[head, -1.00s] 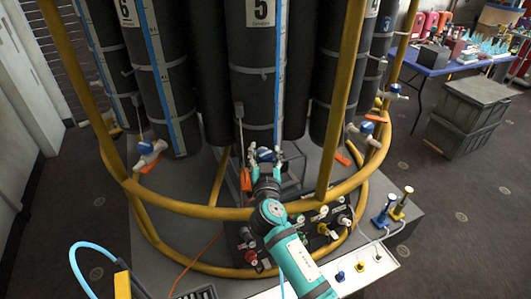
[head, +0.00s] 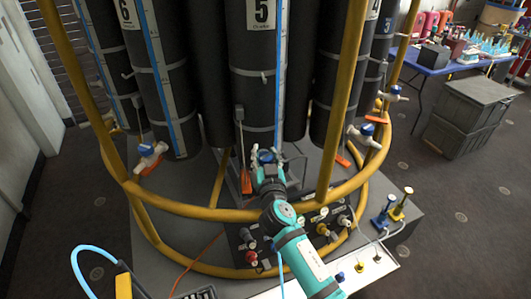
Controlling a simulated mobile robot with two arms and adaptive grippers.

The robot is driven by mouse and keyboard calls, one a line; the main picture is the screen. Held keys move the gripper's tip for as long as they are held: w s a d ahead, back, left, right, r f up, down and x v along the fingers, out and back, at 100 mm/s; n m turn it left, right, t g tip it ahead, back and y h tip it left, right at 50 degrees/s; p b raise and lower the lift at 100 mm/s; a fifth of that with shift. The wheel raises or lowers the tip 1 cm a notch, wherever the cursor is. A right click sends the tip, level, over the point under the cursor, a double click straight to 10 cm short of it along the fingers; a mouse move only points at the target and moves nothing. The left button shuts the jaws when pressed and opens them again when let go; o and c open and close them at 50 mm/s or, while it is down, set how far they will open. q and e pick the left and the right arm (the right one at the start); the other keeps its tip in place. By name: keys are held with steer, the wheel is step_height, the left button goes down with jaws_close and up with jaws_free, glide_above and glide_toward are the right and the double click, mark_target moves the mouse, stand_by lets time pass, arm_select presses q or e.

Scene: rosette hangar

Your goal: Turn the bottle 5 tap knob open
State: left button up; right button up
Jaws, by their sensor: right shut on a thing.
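Bottle 5 (head: 258,80) is a tall dark grey cylinder with a "5" label, upright in the middle of the yellow-framed rosette. Its tap knob (head: 266,156) is blue and sits low in front of the bottle, partly hidden by my gripper. My right gripper (head: 267,161) reaches in over the lower yellow ring from below, its fingers shut around the knob. The knob's exact angle is hard to tell. My left gripper is out of view.
The yellow ring (head: 190,210) passes beneath my right arm, with an upright yellow post (head: 340,110) to its right. An orange-ended lever (head: 246,180) hangs close left of the gripper. Small valves (head: 322,228) stand below the ring.

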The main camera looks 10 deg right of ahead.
steer(key=n+y+p, duration=0.2)
steer(key=y, duration=0.1)
steer(key=n+y+p, duration=0.2)
steer(key=y, duration=0.1)
steer(key=shift+s+g+y+p, duration=0.1)
steer(key=shift+g+y+p, duration=0.2)
steer(key=shift+g+p, duration=0.1)
steer(key=n+g+y+p, duration=0.1)
steer(key=n+y, duration=0.1)
steer(key=shift+y, duration=0.3)
steer(key=shift+f+n+g+y, duration=0.2)
steer(key=shift+n+g+y, duration=0.4)
steer(key=shift+n+y, duration=0.3)
steer(key=shift+o, duration=0.2)
steer(key=shift+s+n+g+y+b, duration=0.1)
steer(key=shift+n+g+y+b, duration=0.45)
steer(key=shift+n+g+y, duration=1.05)
steer(key=shift+y, duration=0.4)
steer(key=o, duration=1.3)
steer(key=shift+r, duration=0.15)
steer(key=shift+c, duration=0.2)
steer(key=v, duration=1.2)
